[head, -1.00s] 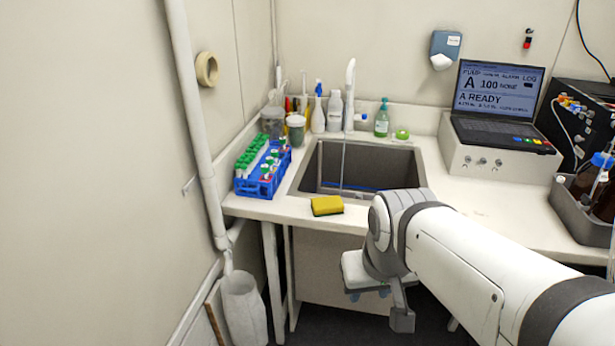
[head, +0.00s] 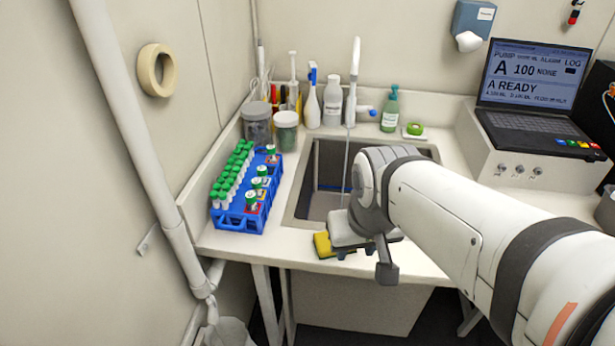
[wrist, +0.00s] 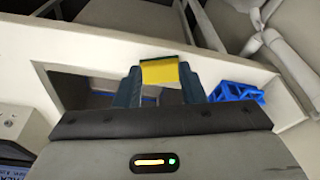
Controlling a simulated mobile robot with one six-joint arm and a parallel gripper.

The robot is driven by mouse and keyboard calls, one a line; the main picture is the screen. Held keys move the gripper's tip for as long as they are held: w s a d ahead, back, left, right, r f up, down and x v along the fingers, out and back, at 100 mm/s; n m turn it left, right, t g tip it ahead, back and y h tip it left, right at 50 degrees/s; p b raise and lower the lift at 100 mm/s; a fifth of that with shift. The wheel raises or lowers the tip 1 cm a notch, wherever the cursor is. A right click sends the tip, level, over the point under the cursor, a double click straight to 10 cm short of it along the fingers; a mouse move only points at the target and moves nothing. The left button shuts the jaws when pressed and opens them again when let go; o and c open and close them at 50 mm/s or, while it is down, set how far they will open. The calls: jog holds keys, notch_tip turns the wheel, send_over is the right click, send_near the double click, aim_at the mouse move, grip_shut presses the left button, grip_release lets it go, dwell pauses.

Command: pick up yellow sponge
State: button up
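The yellow sponge (head: 322,246) lies on the counter's front strip before the sink in the head view, partly hidden by my gripper (head: 345,240). In the wrist view the sponge (wrist: 160,70) shows between the two dark fingertips of my gripper (wrist: 160,74). The fingers are apart, one on each side of the sponge as seen from the wrist. Only narrow gaps show there, and I cannot tell whether either finger touches it.
The sink (head: 325,170) with its running tap (head: 353,85) lies just behind. A blue rack (head: 240,215) with green-capped tubes stands left of the sink. A laptop (head: 535,90) on a white box is at the right. The counter edge (head: 300,262) is close in front.

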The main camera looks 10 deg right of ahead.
jog(key=shift+o, duration=0.3)
jog(key=shift+d, duration=0.1)
jog(key=shift+o, duration=0.7)
jog(key=o, duration=0.6)
jog(key=shift+g, duration=0.7)
jog(key=w, duration=0.2)
jog(key=w+f, duration=0.1)
jog(key=w, duration=0.3)
jog(key=shift+w+d+f, duration=0.3)
jog(key=shift+w+d, duration=0.05)
jog(key=shift+d, duration=0.05)
jog(key=o, duration=0.6)
jog(key=shift+n+g, duration=0.3)
jog(key=shift+g, duration=0.3)
jog(key=w+f, duration=0.1)
jog(key=w, duration=0.1)
jog(key=w+f, duration=0.1)
jog(key=w, duration=0.1)
jog(key=w+f, duration=0.2)
jog(key=shift+w+d, duration=0.1)
jog(key=shift+w, duration=0.2)
jog(key=shift+w+f, duration=0.35)
jog(key=shift+f, duration=0.25)
jog(key=shift+w+a+f+p, duration=0.1)
jog(key=shift+f+p, duration=0.15)
jog(key=shift+f, duration=1.55)
jog(key=shift+w+a+f+p, duration=0.1)
jog(key=shift+f+p, duration=0.15)
jog(key=shift+f, duration=1.5)
